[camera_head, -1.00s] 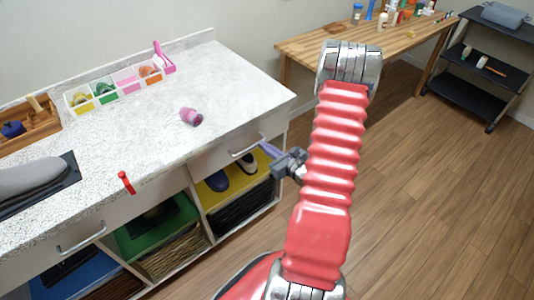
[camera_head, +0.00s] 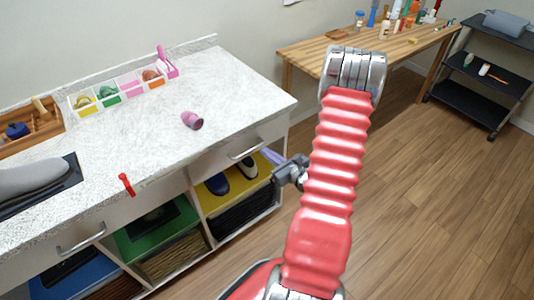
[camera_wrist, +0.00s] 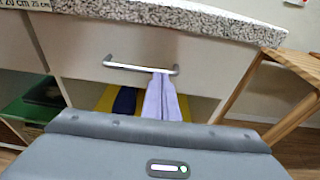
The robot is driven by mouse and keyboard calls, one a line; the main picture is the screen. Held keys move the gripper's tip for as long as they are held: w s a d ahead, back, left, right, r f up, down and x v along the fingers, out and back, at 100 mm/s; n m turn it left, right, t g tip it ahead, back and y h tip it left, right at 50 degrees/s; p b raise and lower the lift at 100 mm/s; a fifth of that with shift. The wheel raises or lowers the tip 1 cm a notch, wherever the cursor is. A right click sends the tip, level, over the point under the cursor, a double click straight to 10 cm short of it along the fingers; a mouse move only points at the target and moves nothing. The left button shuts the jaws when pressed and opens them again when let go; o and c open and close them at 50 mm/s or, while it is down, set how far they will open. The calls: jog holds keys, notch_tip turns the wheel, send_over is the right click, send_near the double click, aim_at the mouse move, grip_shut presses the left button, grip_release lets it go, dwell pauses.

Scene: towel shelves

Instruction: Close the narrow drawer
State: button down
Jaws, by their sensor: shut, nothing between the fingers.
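The right-hand drawer (camera_head: 222,163) has a pale front with a metal bar handle (camera_head: 245,148), under the right end of the counter. In the wrist view its front (camera_wrist: 205,55) fills the upper middle, just below the speckled counter edge, and looks closed or nearly so. The handle (camera_wrist: 125,66) runs across it. My gripper (camera_head: 268,156) is shut and empty, its lavender fingers (camera_wrist: 160,97) together. The fingertips are at the right end of the handle; I cannot tell if they touch it.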

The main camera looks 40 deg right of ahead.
jog(key=v, duration=1.1)
jog(key=shift+s, duration=0.25)
